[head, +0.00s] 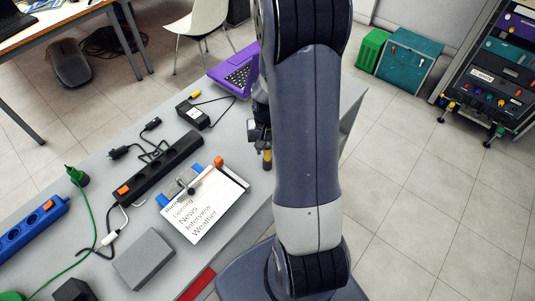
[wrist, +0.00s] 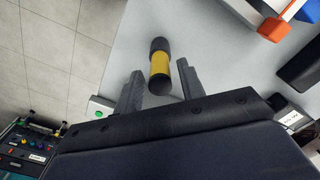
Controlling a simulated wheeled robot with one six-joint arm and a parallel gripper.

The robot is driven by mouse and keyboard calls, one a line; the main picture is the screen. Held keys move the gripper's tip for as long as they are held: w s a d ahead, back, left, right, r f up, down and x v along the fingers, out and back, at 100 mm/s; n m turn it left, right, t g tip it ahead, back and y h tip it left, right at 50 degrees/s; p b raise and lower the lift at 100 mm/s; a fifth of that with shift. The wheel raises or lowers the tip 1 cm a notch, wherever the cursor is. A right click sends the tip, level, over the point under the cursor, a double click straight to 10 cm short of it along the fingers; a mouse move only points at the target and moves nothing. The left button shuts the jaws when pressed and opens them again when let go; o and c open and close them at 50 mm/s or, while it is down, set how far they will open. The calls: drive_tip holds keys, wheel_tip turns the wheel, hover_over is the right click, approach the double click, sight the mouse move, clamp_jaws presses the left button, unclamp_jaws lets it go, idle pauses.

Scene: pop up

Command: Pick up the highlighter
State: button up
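The highlighter, a yellow cylinder with black ends, shows in the wrist view (wrist: 160,64). It is also in the head view (head: 267,158) at the right part of the grey table, partly hidden by my gripper (head: 258,132). In the wrist view my gripper (wrist: 160,70) is open, one finger on each side of the highlighter's near end. Its far end extends beyond the fingertips. A gap shows beside the fingers, and neither clearly touches it. I cannot tell the height of the fingers above the table.
A clipboard with a printed sheet (head: 207,209) lies near the highlighter. A grey box (head: 144,258) and blue power strip (head: 30,228) are at the left.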

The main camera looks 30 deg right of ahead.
clamp_jaws()
drive_tip(key=shift+r, duration=0.15)
wheel_tip(320, 180, up, 10)
drive_tip(key=shift+f, duration=0.1)
idle(0.6)
